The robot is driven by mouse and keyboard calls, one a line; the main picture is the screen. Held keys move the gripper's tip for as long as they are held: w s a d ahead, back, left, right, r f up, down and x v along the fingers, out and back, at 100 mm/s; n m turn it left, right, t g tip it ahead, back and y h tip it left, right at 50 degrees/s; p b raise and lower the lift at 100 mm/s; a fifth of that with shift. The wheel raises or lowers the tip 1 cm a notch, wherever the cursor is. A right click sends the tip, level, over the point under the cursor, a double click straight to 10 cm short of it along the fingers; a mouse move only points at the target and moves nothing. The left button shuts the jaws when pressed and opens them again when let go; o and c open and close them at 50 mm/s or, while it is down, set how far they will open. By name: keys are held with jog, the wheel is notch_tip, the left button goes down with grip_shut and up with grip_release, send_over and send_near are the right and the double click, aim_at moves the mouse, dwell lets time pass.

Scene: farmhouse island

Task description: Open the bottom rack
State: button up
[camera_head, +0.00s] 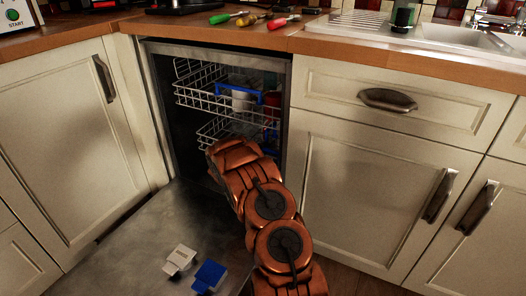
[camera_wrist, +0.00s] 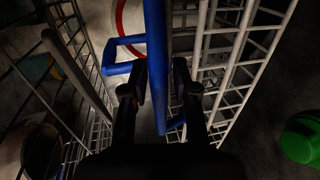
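The dishwasher stands open under the counter, its door (camera_head: 150,240) folded down. The bottom rack (camera_head: 212,131) is a white wire basket inside the opening, partly hidden by my arm. The upper rack (camera_head: 200,88) is above it, with a blue handle (camera_head: 234,93). In the wrist view, my gripper (camera_wrist: 160,75) is open, with its dark fingers on either side of a blue bar (camera_wrist: 155,45) beside white rack wires (camera_wrist: 200,50). I cannot tell whether the fingers touch the bar. My gripper is hidden in the head view.
A white piece (camera_head: 180,258) and a blue piece (camera_head: 209,275) lie on the lowered door. Cream cabinets (camera_head: 70,145) stand on both sides. A green object (camera_wrist: 300,138) is at the right in the wrist view.

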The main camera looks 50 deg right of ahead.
grip_shut()
dwell(0.6)
